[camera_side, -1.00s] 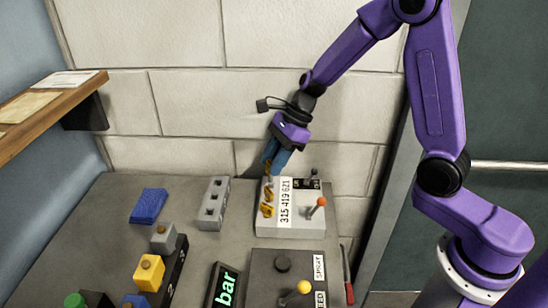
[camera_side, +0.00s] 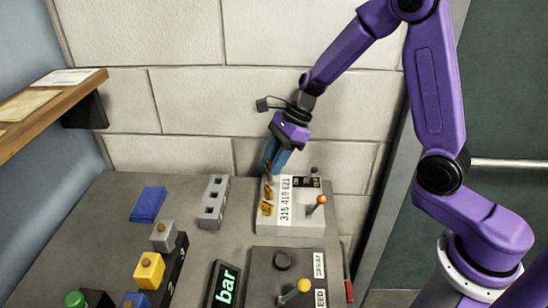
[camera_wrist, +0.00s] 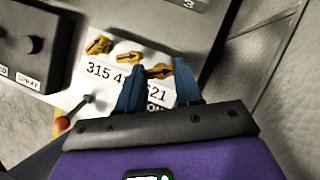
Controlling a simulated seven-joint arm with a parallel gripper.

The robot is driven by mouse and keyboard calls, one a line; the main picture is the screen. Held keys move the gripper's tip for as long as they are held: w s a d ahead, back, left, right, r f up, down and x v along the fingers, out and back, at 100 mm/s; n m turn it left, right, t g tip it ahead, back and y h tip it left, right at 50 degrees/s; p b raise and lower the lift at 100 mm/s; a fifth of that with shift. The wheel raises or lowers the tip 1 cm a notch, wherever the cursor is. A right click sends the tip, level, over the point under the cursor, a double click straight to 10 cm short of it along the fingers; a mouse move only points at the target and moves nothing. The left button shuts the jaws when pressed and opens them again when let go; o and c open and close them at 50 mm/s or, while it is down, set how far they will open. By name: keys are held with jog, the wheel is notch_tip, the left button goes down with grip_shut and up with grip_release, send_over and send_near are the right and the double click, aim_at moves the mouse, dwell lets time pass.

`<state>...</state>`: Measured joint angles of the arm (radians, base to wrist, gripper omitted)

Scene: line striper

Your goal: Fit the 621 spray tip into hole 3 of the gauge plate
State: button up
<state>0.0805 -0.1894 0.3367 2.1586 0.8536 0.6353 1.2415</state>
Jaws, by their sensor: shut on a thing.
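My gripper (camera_wrist: 158,78) is shut on the 621 spray tip (camera_wrist: 158,72), a small yellow piece with a dark arrow, held between the blue fingers. In the side view my gripper (camera_side: 272,172) reaches down to the far end of the white-topped tip holder (camera_side: 290,228); whether the tip is clear of its seat cannot be told. The 315 tip (camera_wrist: 98,45) and 419 tip (camera_wrist: 130,57) sit beside it on the holder. The gauge plate (camera_side: 213,203) is a grey block with several square dark holes, left of the holder. Its edge, marked 3, shows in the wrist view (camera_wrist: 188,4).
A lever with an orange knob (camera_side: 321,199) stands on the holder's right side. A dark control box (camera_side: 285,270) with a yellow-knobbed lever is nearer. A blue block (camera_side: 148,204) and a rack of coloured cubes (camera_side: 150,268) are to the left. Bare bench lies around the gauge plate.

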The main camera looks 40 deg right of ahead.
jog(key=shift+f, duration=1.9)
dwell(0.9)
jog(key=o, duration=1.4)
jog(key=shift+r, duration=0.1)
jog(key=shift+v, duration=3.45)
